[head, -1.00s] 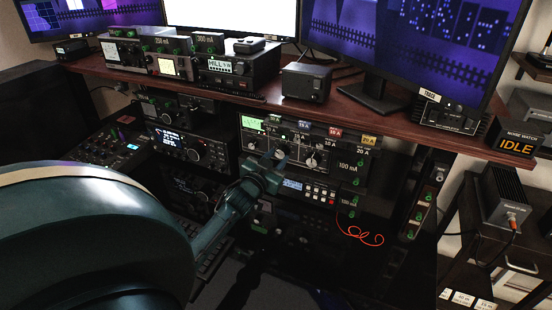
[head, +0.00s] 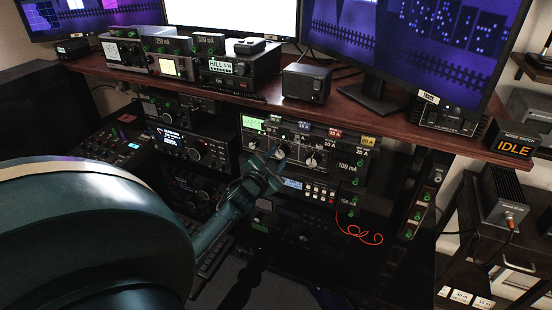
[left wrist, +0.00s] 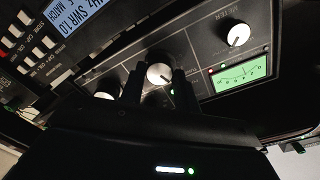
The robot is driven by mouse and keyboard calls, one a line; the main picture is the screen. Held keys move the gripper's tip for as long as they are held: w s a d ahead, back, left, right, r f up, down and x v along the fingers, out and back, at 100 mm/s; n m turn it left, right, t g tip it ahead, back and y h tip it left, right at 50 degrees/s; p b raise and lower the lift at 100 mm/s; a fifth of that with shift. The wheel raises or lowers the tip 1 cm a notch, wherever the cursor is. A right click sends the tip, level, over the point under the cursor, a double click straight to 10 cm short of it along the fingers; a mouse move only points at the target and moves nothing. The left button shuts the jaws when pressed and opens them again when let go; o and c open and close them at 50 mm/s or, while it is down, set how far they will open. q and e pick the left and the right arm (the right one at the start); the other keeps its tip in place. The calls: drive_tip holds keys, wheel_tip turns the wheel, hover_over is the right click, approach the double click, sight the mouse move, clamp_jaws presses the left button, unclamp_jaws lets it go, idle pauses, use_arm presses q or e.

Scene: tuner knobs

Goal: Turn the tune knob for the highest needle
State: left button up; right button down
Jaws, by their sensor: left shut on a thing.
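The tuner panel (head: 327,162) is a dark face with white-capped knobs and a lit green meter (head: 253,124). In the left wrist view, the green meter (left wrist: 241,77) is at the right; its needle is too small to read surely. My left gripper (head: 277,157) is at the middle of the panel's knob row. In the left wrist view, my left gripper (left wrist: 160,82) has its two dark fingers on either side of a white-capped knob (left wrist: 159,73), shut on it. That knob's label is not readable. My right gripper is not in view.
Another knob (left wrist: 238,35) sits above the meter, and one (left wrist: 108,91) is left of the fingers. A red cord (head: 362,236) curls below the panel. A wooden shelf (head: 365,113) with small devices overhangs it.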

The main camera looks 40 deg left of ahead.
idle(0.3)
use_arm(q)
drive_tip(key=o, duration=1)
drive_tip(key=shift+c, duration=0.2)
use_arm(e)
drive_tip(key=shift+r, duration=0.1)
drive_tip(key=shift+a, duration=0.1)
use_arm(q)
drive_tip(key=v, duration=1.3)
drive_tip(key=shift+s+r+b, duration=0.15)
drive_tip(key=shift+b, duration=0.2)
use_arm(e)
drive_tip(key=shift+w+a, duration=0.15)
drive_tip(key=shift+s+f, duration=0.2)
